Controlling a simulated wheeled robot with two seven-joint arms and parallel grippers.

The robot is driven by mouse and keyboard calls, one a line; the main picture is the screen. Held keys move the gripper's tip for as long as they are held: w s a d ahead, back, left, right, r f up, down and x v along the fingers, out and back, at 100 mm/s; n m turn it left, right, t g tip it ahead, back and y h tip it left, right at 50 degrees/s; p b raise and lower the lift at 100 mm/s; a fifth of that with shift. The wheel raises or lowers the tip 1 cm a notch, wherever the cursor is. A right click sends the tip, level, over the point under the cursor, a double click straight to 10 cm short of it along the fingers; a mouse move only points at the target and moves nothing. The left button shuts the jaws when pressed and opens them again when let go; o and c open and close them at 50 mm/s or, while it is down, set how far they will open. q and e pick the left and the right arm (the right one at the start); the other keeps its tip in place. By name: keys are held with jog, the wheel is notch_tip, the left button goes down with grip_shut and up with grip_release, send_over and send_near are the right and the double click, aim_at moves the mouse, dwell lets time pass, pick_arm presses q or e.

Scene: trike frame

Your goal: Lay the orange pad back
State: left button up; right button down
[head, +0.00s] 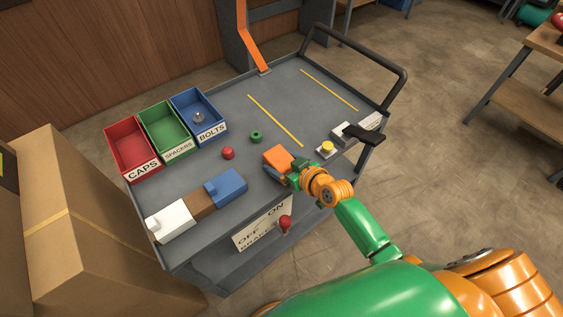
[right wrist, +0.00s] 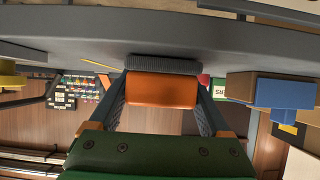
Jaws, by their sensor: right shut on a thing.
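The orange pad (head: 277,156) is a small block at the right front part of the grey cart top (head: 225,150). My right gripper (head: 285,168) is shut on it. In the right wrist view the orange pad (right wrist: 162,90) sits between both fingers, with a dark ribbed layer (right wrist: 163,64) along its side toward the cart top. That layer is at or very close to the surface; I cannot tell if it touches. My left gripper is not in view.
Red, green and blue bins (head: 197,116) stand at the left back. A red cap (head: 228,153) and green ring (head: 256,136) lie nearby. White, brown and blue blocks (head: 227,186) line the front left. A yellow button (head: 327,147) is at right. The back middle, with yellow lines, is clear.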

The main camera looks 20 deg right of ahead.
jog(key=shift+f, duration=0.2)
grip_release()
jog(key=shift+r, duration=0.1)
jog(key=shift+r, duration=0.1)
